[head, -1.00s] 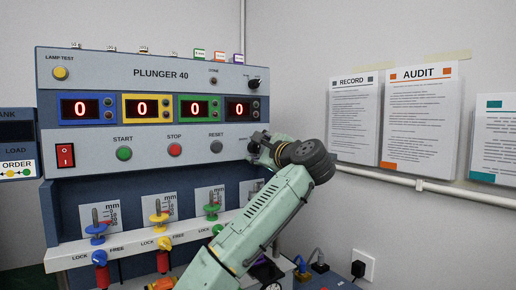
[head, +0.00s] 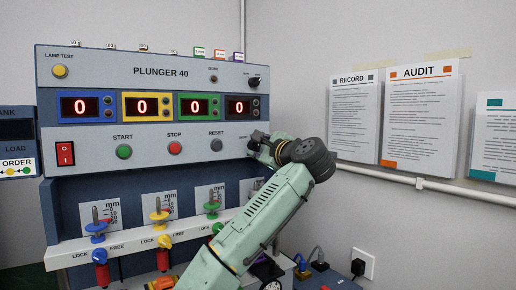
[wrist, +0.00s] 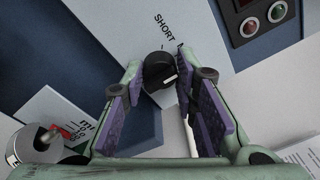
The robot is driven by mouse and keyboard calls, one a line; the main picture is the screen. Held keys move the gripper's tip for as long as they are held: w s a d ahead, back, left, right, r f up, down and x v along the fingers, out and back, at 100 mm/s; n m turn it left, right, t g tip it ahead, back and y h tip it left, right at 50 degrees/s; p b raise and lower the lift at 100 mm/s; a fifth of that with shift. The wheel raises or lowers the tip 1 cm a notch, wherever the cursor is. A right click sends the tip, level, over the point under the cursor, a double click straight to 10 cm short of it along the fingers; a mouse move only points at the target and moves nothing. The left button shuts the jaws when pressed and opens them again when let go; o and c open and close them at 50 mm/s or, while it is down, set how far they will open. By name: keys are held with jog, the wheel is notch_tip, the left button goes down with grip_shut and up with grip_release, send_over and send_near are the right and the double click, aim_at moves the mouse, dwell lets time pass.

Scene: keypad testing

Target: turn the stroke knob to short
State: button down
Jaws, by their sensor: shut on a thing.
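The stroke knob (wrist: 157,70) is a round black knob with a white pointer mark, on the panel's pale face in the wrist view. The printed word SHORT (wrist: 165,32) is above it, beside a tick line. My gripper (wrist: 158,82) is shut on the knob, its purple-padded fingers on either side.
The RESET button (head: 216,145) is just left of my gripper. Another black knob (head: 254,83) is higher on the panel. Coloured plungers (head: 157,216) stand along the white ledge below. A wall with posted papers (head: 423,115) is to the right.

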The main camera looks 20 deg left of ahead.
jog(key=shift+f, duration=0.15)
jog(key=n+b, duration=0.2)
jog(key=n, duration=0.1)
jog(key=shift+f+n, duration=0.2)
jog(key=shift+n, duration=0.1)
jog(key=n+b, duration=0.1)
jog(key=n, duration=0.2)
jog(key=shift+n+y, duration=0.3)
jog(key=shift+n+b, duration=0.35)
jog(key=shift+n, duration=1.15)
jog(key=shift+r, duration=0.1)
jog(key=c, duration=1.3)
grip_release()
jog(key=shift+d+y, duration=0.1)
jog(key=shift+y, duration=0.2)
